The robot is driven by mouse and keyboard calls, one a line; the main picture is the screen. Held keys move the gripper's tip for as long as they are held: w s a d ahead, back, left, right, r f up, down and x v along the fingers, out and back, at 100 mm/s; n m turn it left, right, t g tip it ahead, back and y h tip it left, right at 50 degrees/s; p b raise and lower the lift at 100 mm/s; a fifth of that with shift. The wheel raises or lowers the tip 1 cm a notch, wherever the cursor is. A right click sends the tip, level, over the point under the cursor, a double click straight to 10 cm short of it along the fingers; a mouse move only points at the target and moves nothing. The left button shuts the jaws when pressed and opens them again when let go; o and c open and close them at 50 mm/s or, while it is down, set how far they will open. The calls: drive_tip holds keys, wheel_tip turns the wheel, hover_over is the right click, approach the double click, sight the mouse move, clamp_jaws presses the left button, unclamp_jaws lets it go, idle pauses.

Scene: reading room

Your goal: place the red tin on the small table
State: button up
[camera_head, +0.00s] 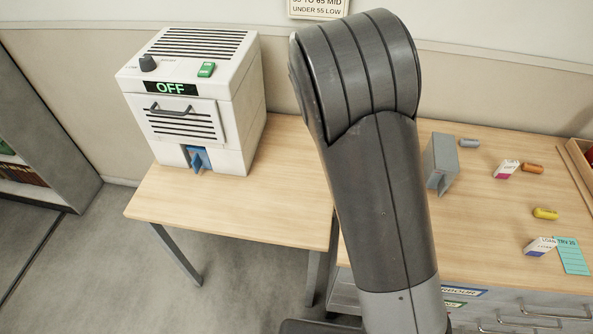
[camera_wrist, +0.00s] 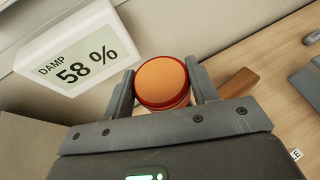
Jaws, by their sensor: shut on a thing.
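A round red tin with an orange top (camera_wrist: 160,80) is in the wrist view. My gripper (camera_wrist: 163,94) is shut on it, with one grey finger on each side. The head view does not show the tin or my gripper; my arm fills the middle of that picture. A small light-wood table (camera_head: 235,212) stands at the left in the head view. A white box machine marked OFF (camera_head: 185,128) stands on its back left part; the table's front and right are bare.
A longer wooden top over drawers (camera_head: 480,245) is at right. It holds a grey metal block (camera_head: 440,163), several small coloured items and a teal card (camera_head: 572,256). The wrist view shows a damp display (camera_wrist: 78,52) and a brown wooden piece (camera_wrist: 239,83) near the tin.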

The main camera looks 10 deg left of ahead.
drive_tip(key=shift+n+t+y, duration=0.3)
drive_tip(key=shift+n+y, duration=0.2)
drive_tip(key=shift+y, duration=0.2)
drive_tip(key=a+f, duration=0.1)
drive_tip(key=f, duration=0.8)
drive_tip(key=a+f, duration=0.1)
drive_tip(key=f, duration=0.8)
drive_tip(key=a+f, duration=0.1)
drive_tip(key=f, duration=0.8)
drive_tip(key=shift+f, duration=0.2)
drive_tip(key=o, duration=1)
drive_tip(key=shift+f, duration=0.1)
